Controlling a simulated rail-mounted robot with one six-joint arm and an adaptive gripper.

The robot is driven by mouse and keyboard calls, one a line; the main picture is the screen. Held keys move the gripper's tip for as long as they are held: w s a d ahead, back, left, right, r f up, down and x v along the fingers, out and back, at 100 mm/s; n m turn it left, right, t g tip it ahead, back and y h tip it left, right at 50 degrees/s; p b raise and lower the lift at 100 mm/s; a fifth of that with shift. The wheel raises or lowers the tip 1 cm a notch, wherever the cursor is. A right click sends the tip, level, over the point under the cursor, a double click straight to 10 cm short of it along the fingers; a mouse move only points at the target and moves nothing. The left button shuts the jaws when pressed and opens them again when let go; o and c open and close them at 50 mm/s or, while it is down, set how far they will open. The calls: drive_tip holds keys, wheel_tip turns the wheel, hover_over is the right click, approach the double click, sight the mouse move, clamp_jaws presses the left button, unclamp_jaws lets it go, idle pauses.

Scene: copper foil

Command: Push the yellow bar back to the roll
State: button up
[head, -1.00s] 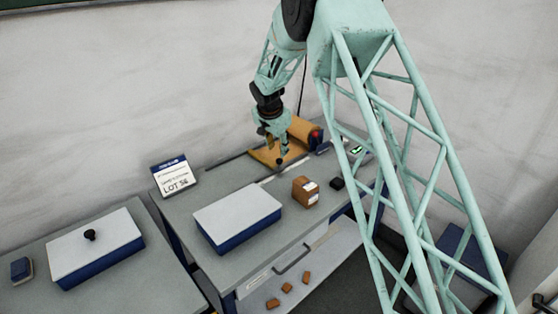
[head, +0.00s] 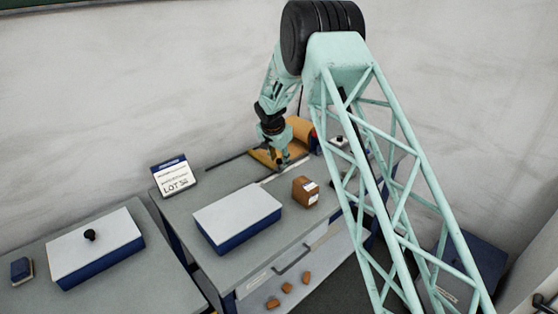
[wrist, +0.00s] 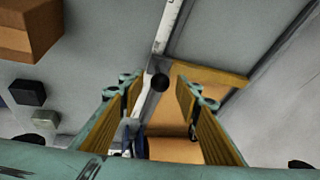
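The yellow bar (wrist: 222,74) lies across the foil bed in the wrist view, its right end showing beyond my right finger. A round black knob (wrist: 159,82) shows at its left end, beside a pale rail. The orange-brown roll (wrist: 172,150) lies lower in that view, and in the head view the roll (head: 302,128) is at the back of the bench. My gripper (wrist: 157,82) is open, its yellow-padded fingers apart with the knob showing between the tips. Contact cannot be told. In the head view my gripper (head: 282,163) is low over the bed and hides much of the bar.
A brown box (head: 305,192) stands in front of the bed, and a blue box with a white lid (head: 238,212) is left of it. A lot sign (head: 175,177) stands at the bench's back left. In the wrist view a small black block (wrist: 26,92) sits at left.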

drive_tip(key=shift+c, duration=0.7)
clamp_jaws()
drive_tip(key=shift+w, duration=0.15)
